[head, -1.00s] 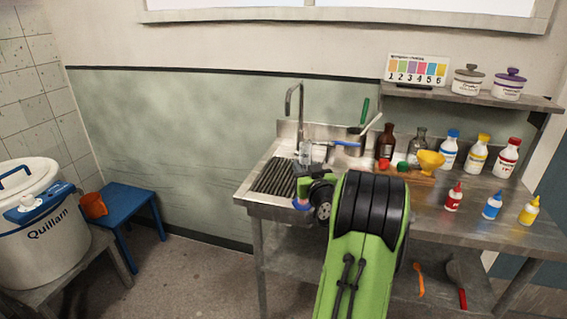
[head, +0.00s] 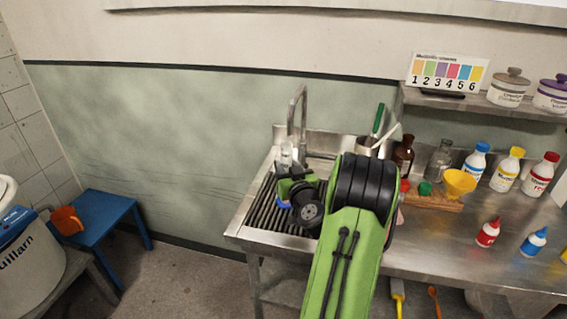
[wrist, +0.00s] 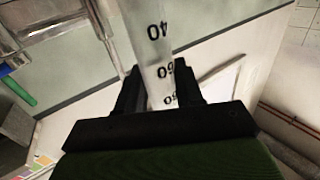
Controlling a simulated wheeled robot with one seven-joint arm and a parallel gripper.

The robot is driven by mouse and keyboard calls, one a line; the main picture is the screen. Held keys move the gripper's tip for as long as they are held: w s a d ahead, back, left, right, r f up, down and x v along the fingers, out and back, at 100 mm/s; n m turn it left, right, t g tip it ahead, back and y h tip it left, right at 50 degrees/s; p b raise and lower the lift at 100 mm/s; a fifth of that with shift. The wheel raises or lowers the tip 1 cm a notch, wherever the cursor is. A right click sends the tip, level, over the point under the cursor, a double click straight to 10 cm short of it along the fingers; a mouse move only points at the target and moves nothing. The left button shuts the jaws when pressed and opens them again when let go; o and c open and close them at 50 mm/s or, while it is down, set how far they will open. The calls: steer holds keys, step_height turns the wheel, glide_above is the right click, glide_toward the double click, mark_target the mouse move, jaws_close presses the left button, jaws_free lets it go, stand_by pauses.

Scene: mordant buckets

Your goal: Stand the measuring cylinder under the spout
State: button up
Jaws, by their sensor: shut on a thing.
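My gripper (wrist: 158,88) is shut on the clear measuring cylinder (wrist: 152,35), whose printed numbers show between the fingers in the wrist view. In the head view the cylinder (head: 286,155) is small and partly hidden by my gripper, over the ribbed drainboard (head: 262,212). It looks roughly upright there. A bent metal tap (head: 303,98) rises just behind it at the sink. A white barrel (head: 30,262) with a blue band stands at the left edge, partly cut off. I cannot see a spout on the barrel now.
A blue stool (head: 105,212) with an orange jug (head: 67,221) stands beside the barrel. On the bench to the right are a brown bottle (head: 403,155), a yellow funnel (head: 459,184) and several capped bottles. Open floor lies between stool and bench.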

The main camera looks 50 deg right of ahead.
steer(key=shift+r+v, duration=0.25)
steer(key=shift+v, duration=0.9)
jaws_close()
steer(key=shift+w+d+f, duration=0.25)
steer(key=shift+w+f, duration=0.1)
steer(key=o, duration=0.9)
jaws_free()
steer(key=shift+c, duration=0.2)
steer(key=shift+o, duration=1.3)
steer(key=shift+s+r, duration=0.15)
